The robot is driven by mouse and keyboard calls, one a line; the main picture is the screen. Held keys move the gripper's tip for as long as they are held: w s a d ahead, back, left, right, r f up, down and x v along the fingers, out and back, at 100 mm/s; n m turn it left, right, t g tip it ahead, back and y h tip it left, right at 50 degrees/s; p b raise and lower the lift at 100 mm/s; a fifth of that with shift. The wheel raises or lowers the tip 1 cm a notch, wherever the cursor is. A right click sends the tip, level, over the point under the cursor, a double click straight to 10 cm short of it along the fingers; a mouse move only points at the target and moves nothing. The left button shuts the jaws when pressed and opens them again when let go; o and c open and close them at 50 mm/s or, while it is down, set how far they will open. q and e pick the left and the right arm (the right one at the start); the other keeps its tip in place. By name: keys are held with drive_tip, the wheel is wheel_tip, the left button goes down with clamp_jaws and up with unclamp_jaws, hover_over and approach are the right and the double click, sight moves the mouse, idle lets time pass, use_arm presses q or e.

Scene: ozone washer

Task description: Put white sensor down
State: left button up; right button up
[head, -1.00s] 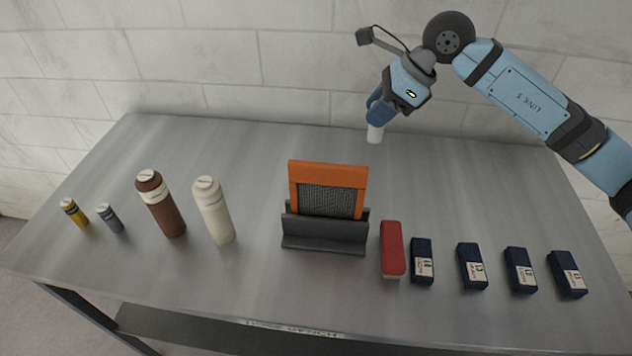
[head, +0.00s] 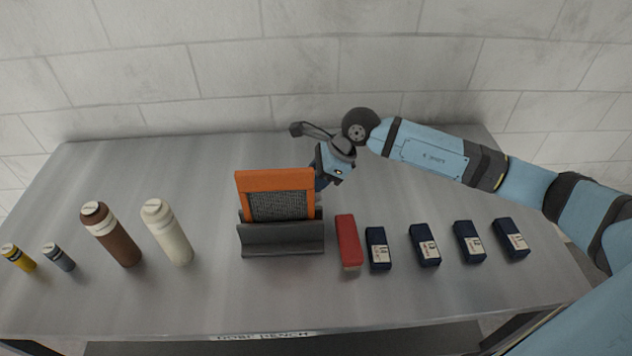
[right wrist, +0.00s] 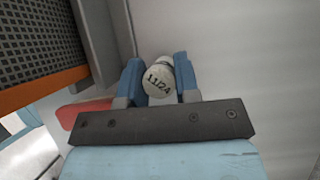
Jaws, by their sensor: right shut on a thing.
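The white sensor (right wrist: 158,84) is a small white cylinder with a round end marked "11/24" in the right wrist view. My right gripper (right wrist: 157,75) is shut on it, with one blue finger on each side. In the head view my right gripper (head: 322,180) is low at the back of the bench, just behind the right edge of the orange-framed mesh panel (head: 280,205). There the sensor and fingertips are hidden, so I cannot tell whether the sensor touches the bench. My left gripper is not in view.
The panel stands in a dark grey holder (head: 282,240). A red block (head: 347,242) and several dark labelled blocks (head: 424,245) lie to its right. A brown bottle (head: 112,235), a cream bottle (head: 168,232) and two small vials stand left. The bench's back right (head: 430,185) is clear.

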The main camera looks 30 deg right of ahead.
drive_tip(key=shift+f, duration=1.05)
drive_tip(key=o, duration=0.5)
drive_tip(key=shift+f, duration=0.15)
drive_tip(key=shift+c, duration=0.2)
drive_tip(key=o, duration=0.4)
drive_tip(key=shift+o, duration=0.2)
drive_tip(key=b+v, duration=0.1)
drive_tip(key=v, duration=1.1)
drive_tip(key=shift+r, duration=0.2)
